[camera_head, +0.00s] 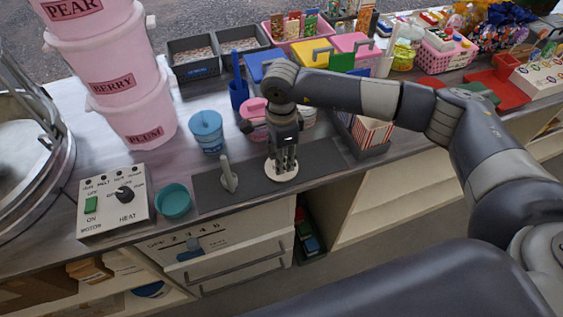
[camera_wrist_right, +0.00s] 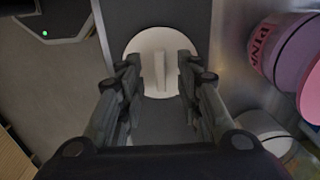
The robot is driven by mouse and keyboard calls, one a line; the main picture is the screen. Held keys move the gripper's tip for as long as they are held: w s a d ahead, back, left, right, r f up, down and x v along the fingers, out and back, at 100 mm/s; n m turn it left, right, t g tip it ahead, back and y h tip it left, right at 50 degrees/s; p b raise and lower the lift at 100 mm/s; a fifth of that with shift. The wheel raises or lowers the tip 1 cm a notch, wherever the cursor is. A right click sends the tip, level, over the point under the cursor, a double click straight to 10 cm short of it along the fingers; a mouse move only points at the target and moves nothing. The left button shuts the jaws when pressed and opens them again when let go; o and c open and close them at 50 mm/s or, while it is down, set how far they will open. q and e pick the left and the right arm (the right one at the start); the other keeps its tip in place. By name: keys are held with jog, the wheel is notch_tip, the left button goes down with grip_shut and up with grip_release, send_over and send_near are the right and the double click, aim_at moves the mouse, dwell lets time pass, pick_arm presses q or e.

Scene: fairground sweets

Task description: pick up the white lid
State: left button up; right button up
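The white lid (camera_head: 283,172) is a round disc with an upright grip on top, lying on the dark mat (camera_head: 319,155) on the counter. My right gripper (camera_head: 283,165) points down just above it, partly covering it in the head view. In the right wrist view the lid (camera_wrist_right: 137,49) shows beyond the fingertips, and its upright grip (camera_wrist_right: 160,72) lies between the two fingers. My right gripper (camera_wrist_right: 157,82) is open, with clear gaps between fingers and grip. My left gripper is not in view.
A grey upright handle (camera_head: 228,175) stands on the mat left of the lid. A teal bowl (camera_head: 173,200) and control box (camera_head: 116,203) are further left. Behind are a blue tub (camera_head: 207,131) and a pink tub (camera_head: 257,128). The counter's front edge is close.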

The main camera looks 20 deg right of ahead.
jog(key=shift+f, duration=0.3)
grip_shut()
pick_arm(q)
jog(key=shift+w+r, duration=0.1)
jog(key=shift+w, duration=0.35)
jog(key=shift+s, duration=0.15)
pick_arm(e)
jog(key=shift+r+b, duration=0.35)
jog(key=shift+r, duration=0.15)
notch_tip(320, 180, up, 2)
jog(key=shift+w+r+b, duration=0.1)
jog(key=shift+r+b, duration=0.1)
jog(key=shift+b, duration=0.5)
pick_arm(q)
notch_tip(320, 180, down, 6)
jog(key=b, duration=0.3)
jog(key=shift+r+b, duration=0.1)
jog(key=shift+b, duration=0.25)
pick_arm(e)
jog(key=s+a, duration=0.1)
jog(key=s, duration=0.7)
jog(key=s+a+r, duration=0.1)
jog(key=s+a, duration=0.1)
jog(key=s, duration=0.5)
jog(key=shift+s+a+r, duration=0.3)
jog(key=shift+s, duration=0.1)
